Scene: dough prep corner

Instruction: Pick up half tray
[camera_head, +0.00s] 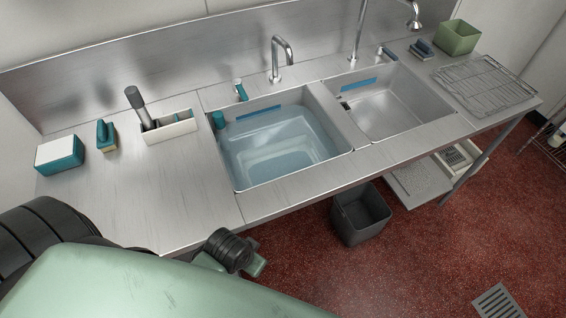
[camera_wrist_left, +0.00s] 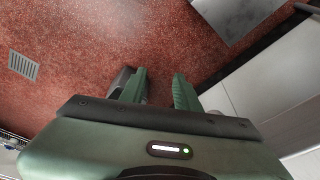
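No thing in these frames can be surely told as the half tray. A flat grey tray-like panel (camera_head: 418,181) sits low under the right end of the sink counter, partly hidden by the counter. In the left wrist view, my left gripper (camera_wrist_left: 160,90) has its two green fingers apart with nothing between them, above the red floor. My right gripper is in neither view.
The steel counter (camera_head: 150,210) holds a water-filled left basin (camera_head: 290,135), an empty right basin (camera_head: 390,105), a wire rack (camera_head: 484,88), a green box (camera_head: 457,38) and a brush caddy (camera_head: 170,128). A dark bin (camera_head: 360,215) stands below. Red floor (camera_head: 340,285) is open in front.

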